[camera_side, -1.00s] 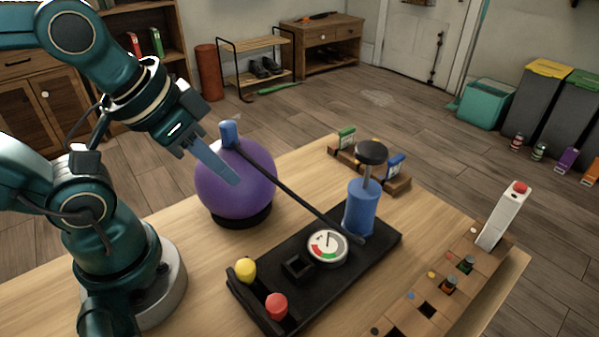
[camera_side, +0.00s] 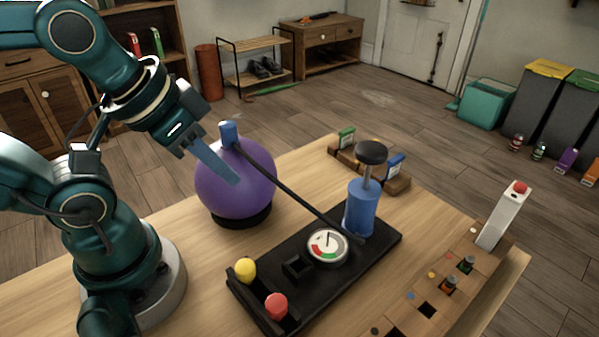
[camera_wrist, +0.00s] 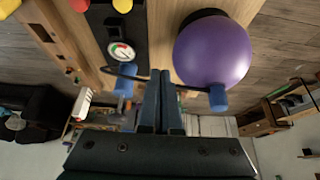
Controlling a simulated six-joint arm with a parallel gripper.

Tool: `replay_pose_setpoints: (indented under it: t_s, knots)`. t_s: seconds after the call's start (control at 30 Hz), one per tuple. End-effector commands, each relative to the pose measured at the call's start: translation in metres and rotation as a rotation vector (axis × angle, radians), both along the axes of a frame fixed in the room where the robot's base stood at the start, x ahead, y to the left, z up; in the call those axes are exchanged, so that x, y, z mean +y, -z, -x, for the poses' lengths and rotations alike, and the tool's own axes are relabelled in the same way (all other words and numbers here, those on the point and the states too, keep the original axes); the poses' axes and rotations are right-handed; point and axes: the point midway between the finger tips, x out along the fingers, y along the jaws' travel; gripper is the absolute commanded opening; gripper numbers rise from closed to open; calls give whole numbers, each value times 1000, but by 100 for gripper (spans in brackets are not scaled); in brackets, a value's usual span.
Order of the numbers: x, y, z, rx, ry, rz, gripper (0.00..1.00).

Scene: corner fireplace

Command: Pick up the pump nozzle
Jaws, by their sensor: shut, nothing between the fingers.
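The blue pump nozzle (camera_side: 228,134) stands on top of the purple ball (camera_side: 240,187), at the end of a black hose (camera_side: 283,191). In the wrist view the nozzle (camera_wrist: 218,98) is at the ball's lower edge, right of my fingers. The hose runs to the blue pump (camera_side: 361,208), which has a black top. My gripper (camera_side: 234,181) is shut and empty. In the side view its fingertips overlap the front of the ball, below the nozzle. In the wrist view my fingers (camera_wrist: 161,76) cross in front of the hose, apart from the nozzle.
The black pump base carries a round gauge (camera_side: 327,246), a yellow knob (camera_side: 246,269) and a red knob (camera_side: 277,305). A wooden board with slots (camera_side: 424,309) and a white lever (camera_side: 504,217) stand at the right.

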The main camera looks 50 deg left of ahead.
Motion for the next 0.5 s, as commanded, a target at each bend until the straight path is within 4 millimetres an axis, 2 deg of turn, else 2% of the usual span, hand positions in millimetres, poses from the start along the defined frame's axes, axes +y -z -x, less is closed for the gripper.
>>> replay_pose_setpoints:
  t_s: [0.17,0.2,0.33,0.37,0.5]
  knots:
    - [0,0,0,0,0,0,0]
    - [0,0,0,0,0,0,15]
    - [0,0,0,0,0,0,65]
    - [0,0,0,0,0,0,68]
    - [0,0,0,0,0,0,68]
